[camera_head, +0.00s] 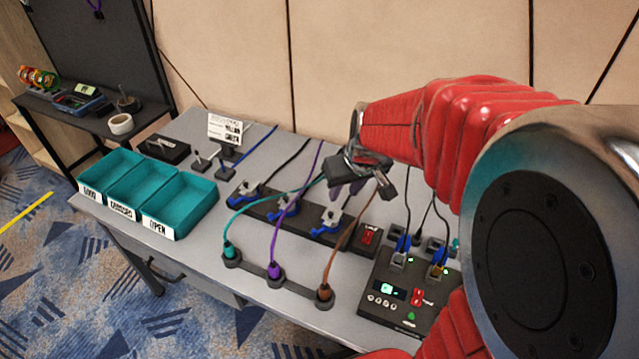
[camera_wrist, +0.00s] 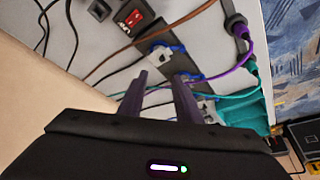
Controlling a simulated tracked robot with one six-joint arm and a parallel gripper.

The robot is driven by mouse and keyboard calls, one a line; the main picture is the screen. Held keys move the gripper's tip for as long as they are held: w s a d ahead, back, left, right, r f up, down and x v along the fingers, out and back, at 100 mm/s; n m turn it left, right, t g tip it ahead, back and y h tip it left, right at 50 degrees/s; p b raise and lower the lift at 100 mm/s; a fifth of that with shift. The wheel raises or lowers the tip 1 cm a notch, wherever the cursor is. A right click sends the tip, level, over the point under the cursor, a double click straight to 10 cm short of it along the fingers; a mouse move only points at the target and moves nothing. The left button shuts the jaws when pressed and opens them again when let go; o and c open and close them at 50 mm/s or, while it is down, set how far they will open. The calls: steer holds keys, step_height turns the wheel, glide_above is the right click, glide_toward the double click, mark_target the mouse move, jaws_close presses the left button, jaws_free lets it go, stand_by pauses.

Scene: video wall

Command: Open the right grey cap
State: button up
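A black socket strip (camera_head: 262,209) on the grey table carries three sockets in a row, with grey-white and blue parts. The right grey cap (camera_head: 333,216) is at the strip's right end, near the red switch. In the wrist view this right cap (camera_wrist: 160,59) shows just beyond my fingertips, with blue beside it. My gripper (camera_head: 346,192) hangs above and behind the right cap, pointing down. In the wrist view its two dark purple fingers (camera_wrist: 155,86) are apart with nothing held between them. They look apart from the cap. Whether the cap is fully shut is unclear.
Teal, purple and brown cables run across the strip to plugs along the front edge. A red switch (camera_head: 368,236) and a black control box (camera_head: 409,294) are to the right. Teal trays (camera_head: 181,203) stand at the left. The wall is close behind the table.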

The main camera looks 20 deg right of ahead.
mark_target(331, 213)
steer(key=shift+w+a, duration=0.1)
steer(key=shift+a, duration=0.15)
steer(key=shift+f, duration=0.1)
steer(key=shift+x, duration=6.85)
steer(key=shift+c, duration=0.4)
jaws_close()
steer(key=shift+d, duration=0.5)
steer(key=shift+a, duration=0.35)
